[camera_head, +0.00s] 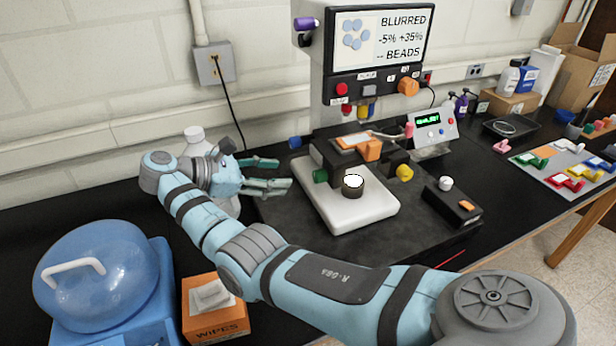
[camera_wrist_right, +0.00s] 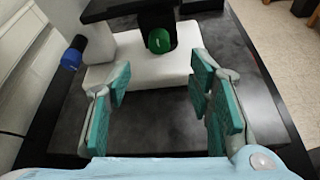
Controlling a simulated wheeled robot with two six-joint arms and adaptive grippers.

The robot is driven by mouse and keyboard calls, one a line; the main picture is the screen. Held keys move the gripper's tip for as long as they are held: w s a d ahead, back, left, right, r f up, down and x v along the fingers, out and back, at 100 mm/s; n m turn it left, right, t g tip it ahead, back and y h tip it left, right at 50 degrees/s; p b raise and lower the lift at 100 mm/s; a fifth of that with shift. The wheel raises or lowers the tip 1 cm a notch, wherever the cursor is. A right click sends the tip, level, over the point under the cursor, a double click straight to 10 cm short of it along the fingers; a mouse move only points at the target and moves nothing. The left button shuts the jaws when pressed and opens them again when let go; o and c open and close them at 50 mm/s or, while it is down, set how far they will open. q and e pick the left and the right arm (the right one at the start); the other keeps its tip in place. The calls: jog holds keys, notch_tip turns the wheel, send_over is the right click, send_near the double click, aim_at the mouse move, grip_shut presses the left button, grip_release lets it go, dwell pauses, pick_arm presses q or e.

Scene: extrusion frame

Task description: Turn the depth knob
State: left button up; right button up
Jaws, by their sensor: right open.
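A grey and white instrument (camera_head: 322,82) with a screen reading "BLURRED -5% +35% -- BEADS" stands on the bench. Its white base (camera_head: 355,218) carries a green knob (camera_head: 320,176) on the left, a yellow knob (camera_head: 404,172) on the right and a dark white-topped knob (camera_head: 353,187) in front. A blue knob (camera_head: 295,142) is farther back on the left. No label shows which is the depth knob. My right gripper (camera_head: 277,174) is open and empty, left of the green knob and apart from it. In the right wrist view the green knob (camera_wrist_right: 160,40) lies beyond the open fingers (camera_wrist_right: 160,88).
A white-capped bottle (camera_head: 194,134) stands close behind my right wrist. A blue domed container (camera_head: 95,262) and an orange wipes box (camera_head: 213,312) are at the front left. A black box (camera_head: 452,203) and a small display unit (camera_head: 432,130) stand to the right.

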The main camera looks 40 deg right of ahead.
aim_at(315, 177)
jog(key=b+x, duration=0.1)
jog(key=x, duration=0.4)
jog(key=b+x, duration=0.1)
jog(key=x, duration=0.1)
jog(key=shift+s+d+f+b, duration=0.1)
jog(key=shift+s+f+b, duration=0.1)
jog(key=shift+s+b, duration=0.15)
jog(key=d, duration=0.1)
jog(key=d+f, duration=0.1)
jog(key=d, duration=0.1)
jog(key=shift+w+f, duration=0.35)
jog(key=shift+w, duration=0.05)
jog(key=shift+s+d, duration=0.2)
jog(key=shift+s+a+r, duration=0.1)
jog(key=shift+s+r, duration=0.1)
jog(key=shift+s, duration=0.15)
jog(key=shift+c, duration=0.9)
jog(key=shift+w+f, duration=0.1)
jog(key=shift+w, duration=0.15)
jog(key=c, duration=0.6)
pick_arm(q)
notch_tip(315, 177, down, 4)
jog(key=shift+f+p, duration=0.2)
jog(key=shift+p, duration=0.1)
pick_arm(e)
grip_shut()
